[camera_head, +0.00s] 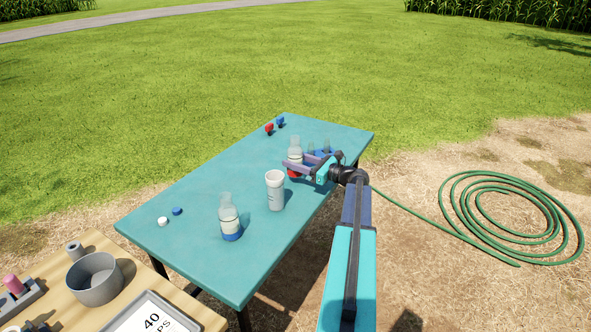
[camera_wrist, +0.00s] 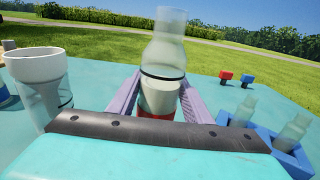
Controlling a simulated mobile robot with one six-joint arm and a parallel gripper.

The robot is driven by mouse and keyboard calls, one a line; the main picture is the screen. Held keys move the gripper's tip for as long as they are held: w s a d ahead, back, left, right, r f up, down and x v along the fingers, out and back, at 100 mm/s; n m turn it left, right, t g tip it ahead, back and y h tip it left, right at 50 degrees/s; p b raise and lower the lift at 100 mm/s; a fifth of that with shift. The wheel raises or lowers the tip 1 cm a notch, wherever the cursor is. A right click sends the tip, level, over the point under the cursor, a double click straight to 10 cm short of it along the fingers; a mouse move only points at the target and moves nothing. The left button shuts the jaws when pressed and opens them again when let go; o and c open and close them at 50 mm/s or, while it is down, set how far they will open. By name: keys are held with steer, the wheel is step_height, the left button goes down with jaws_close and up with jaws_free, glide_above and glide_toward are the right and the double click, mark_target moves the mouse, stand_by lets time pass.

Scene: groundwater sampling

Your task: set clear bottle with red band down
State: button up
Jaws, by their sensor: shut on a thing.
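The clear bottle with a red band (camera_wrist: 165,62) stands upright between the jaws of my gripper (camera_wrist: 157,98) in the wrist view. The fingers close around it from both sides. In the head view the bottle (camera_head: 294,150) is over the right part of the teal table (camera_head: 190,195), with its red band low at the base, partly behind a finger. My gripper (camera_head: 300,164) reaches it from the right. I cannot tell whether the bottle's base touches the table.
A blue rack (camera_wrist: 265,140) with small clear bottles is right of my gripper. Red (camera_head: 269,128) and blue (camera_head: 280,120) pieces sit at the far edge. White (camera_head: 163,221) and blue (camera_head: 177,211) caps lie left.

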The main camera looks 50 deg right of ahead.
stand_by(0.3)
steer(key=shift+f, duration=1.7)
steer(key=shift+f, duration=0.15)
steer(key=o, duration=1.2)
steer(key=shift+s, duration=0.1)
steer(key=v, duration=1.2)
